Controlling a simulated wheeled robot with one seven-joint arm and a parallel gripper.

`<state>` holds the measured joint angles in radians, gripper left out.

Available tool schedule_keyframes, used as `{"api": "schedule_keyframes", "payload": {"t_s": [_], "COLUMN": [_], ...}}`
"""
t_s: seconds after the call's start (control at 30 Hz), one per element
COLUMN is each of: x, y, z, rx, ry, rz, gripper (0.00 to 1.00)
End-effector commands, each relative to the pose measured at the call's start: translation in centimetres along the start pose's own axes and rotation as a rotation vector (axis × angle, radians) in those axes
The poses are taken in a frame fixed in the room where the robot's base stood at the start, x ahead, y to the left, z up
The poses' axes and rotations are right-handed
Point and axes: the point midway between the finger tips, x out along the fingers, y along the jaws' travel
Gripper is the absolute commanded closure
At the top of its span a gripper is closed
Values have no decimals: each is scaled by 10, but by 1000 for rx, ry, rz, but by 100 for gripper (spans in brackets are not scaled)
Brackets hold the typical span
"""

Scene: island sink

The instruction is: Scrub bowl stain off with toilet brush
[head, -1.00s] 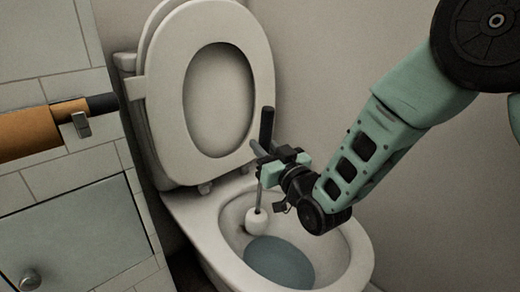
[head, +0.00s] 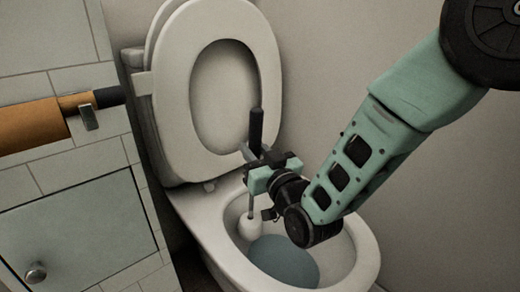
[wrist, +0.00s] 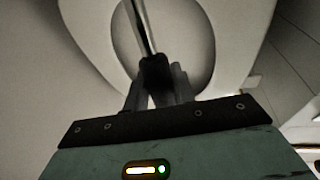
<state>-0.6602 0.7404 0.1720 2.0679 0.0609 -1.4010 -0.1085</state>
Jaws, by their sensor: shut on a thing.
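The toilet bowl (head: 363,262) stands open with its lid and seat (head: 160,105) raised and bluish water (head: 285,262) at the bottom. My gripper (head: 256,165) is above the back left part of the bowl, shut on the toilet brush. The brush's dark handle (head: 256,128) points up, and its thin shaft runs down to a white head (head: 249,226) against the inner left wall, just above the water. No stain is clearly visible; my arm hides part of the bowl.
A grey cabinet (head: 85,225) with a round knob stands to the left. An orange roll (head: 30,127) on a holder juts from the tiled wall above it. The wall on the right is bare.

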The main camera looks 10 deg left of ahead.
Motion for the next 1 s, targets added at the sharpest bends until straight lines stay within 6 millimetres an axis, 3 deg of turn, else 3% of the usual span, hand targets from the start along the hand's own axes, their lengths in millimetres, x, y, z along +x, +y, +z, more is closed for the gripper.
{"api": "schedule_keyframes", "payload": {"t_s": [0.23, 1.0], "x": [-2, 7], "y": [-10, 27], "z": [0, 0], "rx": [6, 2], "ry": [-2, 0], "rz": [-4, -1], "gripper": [100, 100]}}
